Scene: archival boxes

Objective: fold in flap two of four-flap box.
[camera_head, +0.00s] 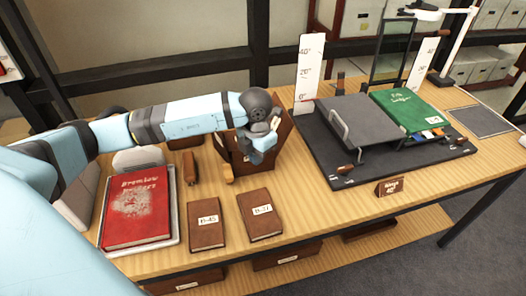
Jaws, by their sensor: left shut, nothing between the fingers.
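The four-flap box (234,159) is a dark brown box standing on the wooden table, near the middle of the view. Its brown panels stand up behind and to both sides of my left gripper (256,157). Which flaps are folded in cannot be told, because my left wrist and gripper cover much of the box. My left gripper is shut and empty, pointing down at the front of the box. Whether it touches a flap is not clear. My right gripper is not in view.
Two small brown boxes, B-45 (207,224) and B-31 (261,214), lie in front. A red book (137,207) rests on a pale tray at the left. A dark board (377,180) with a cradle and green book (408,108) fills the right.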

